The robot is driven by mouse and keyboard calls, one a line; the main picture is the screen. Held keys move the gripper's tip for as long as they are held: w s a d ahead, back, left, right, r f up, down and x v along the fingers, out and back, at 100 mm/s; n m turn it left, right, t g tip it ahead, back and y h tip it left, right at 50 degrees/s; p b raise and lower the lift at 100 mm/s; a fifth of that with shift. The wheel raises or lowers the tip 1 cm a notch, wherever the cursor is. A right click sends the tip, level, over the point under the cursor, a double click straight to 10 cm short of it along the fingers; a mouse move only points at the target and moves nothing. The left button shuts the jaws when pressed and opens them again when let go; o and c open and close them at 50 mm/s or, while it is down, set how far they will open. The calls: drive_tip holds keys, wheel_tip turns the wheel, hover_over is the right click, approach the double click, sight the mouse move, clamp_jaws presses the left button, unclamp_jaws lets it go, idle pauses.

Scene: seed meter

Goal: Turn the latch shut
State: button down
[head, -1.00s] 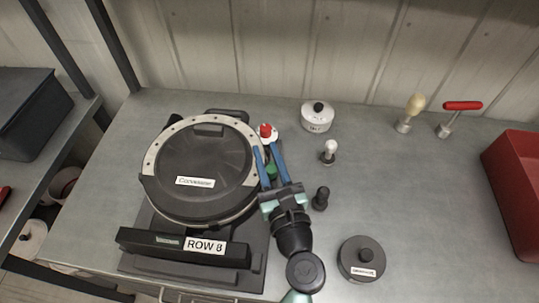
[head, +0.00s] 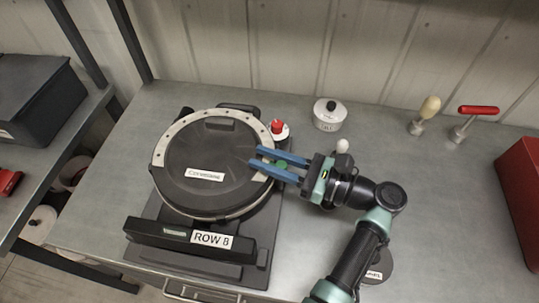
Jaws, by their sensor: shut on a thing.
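The seed meter is a round black housing with a dark lid (head: 210,160) and a pale, hole-dotted rim, at left in the head view. My gripper (head: 256,159) reaches in from the right, with its two blue fingers lying nearly level over the right edge of the lid. The fingers are shut on the latch, which is mostly hidden between them. A green spot (head: 281,163) shows between the fingers. A red knob with a white base (head: 278,128) stands just behind the fingers at the rim.
A black bar labelled ROW 8 (head: 170,233) lies in front of the housing. A white lidded pot (head: 329,116), a wooden-handled tool (head: 427,110) and a red T-handle tool (head: 472,118) stand behind. A red bin (head: 520,185) is at right. The right part of the bench is mostly clear.

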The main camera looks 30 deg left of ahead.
drive_tip(key=shift+s+d+f+n+g+h+b, duration=0.15)
drive_tip(key=shift+n+g+h+b, duration=0.15)
drive_tip(key=shift+n+g, duration=0.6)
drive_tip(key=shift+s+a+r+n+g+h+b, duration=0.1)
drive_tip(key=shift+s+n+g+h+b, duration=0.3)
drive_tip(key=shift+g, duration=0.85)
drive_tip(key=shift+w+d+f+n+g+h+b, duration=0.1)
drive_tip(key=shift+n+g+b, duration=0.2)
drive_tip(key=shift+n+g, duration=0.65)
drive_tip(key=shift+s+g, duration=0.2)
drive_tip(key=shift+g, duration=0.3)
drive_tip(key=c, duration=0.7)
unclamp_jaws()
